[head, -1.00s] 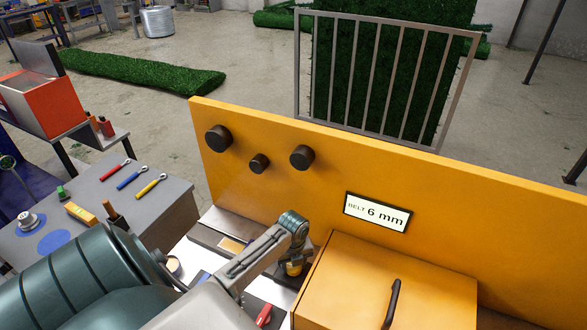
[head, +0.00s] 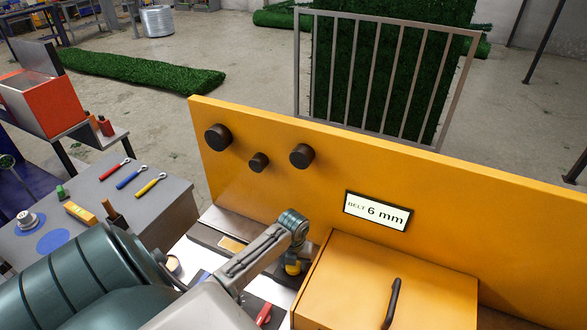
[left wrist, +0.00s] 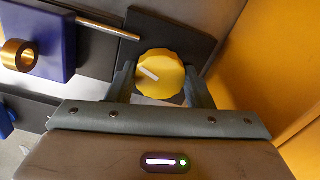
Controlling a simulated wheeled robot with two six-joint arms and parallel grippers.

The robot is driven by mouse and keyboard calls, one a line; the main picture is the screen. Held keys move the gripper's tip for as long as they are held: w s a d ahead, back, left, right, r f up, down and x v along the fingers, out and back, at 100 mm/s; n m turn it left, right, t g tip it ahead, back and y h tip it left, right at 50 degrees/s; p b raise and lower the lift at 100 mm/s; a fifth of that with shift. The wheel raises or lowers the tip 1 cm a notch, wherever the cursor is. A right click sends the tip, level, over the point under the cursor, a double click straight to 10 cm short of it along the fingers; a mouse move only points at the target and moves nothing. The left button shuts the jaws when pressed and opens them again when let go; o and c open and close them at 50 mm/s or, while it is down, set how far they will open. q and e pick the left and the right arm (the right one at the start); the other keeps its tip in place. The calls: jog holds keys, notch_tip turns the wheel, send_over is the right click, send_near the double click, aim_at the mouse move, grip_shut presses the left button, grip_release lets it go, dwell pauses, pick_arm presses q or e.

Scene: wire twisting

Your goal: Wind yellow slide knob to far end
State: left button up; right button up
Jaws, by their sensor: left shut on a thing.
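The yellow slide knob (left wrist: 161,75) is a round scalloped knob with a white mark, on a dark block (left wrist: 138,38) in the left wrist view. The white mark runs from upper left to lower right. My left gripper (left wrist: 160,84) has its two fingers on either side of the knob and is shut on it. In the head view a small part of the yellow knob (head: 293,268) shows below my left gripper (head: 290,258), beside the yellow box. My right gripper is not in view.
A metal rod (left wrist: 108,27) and a blue block (left wrist: 38,40) with a brass ring lie left of the knob. The yellow box (head: 385,280) with a dark handle stands close on the right. A yellow panel (head: 270,185) with a "BELT 6 mm" display (head: 378,212) rises behind.

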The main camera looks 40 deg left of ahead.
pick_arm(q)
jog(key=shift+w+r, duration=0.15)
jog(key=o, duration=1)
jog(key=shift+r+b, duration=0.3)
jog(key=shift+r, duration=0.1)
notch_tip(320, 180, up, 10)
jog(key=b, duration=0.2)
jog(key=shift+b, duration=0.4)
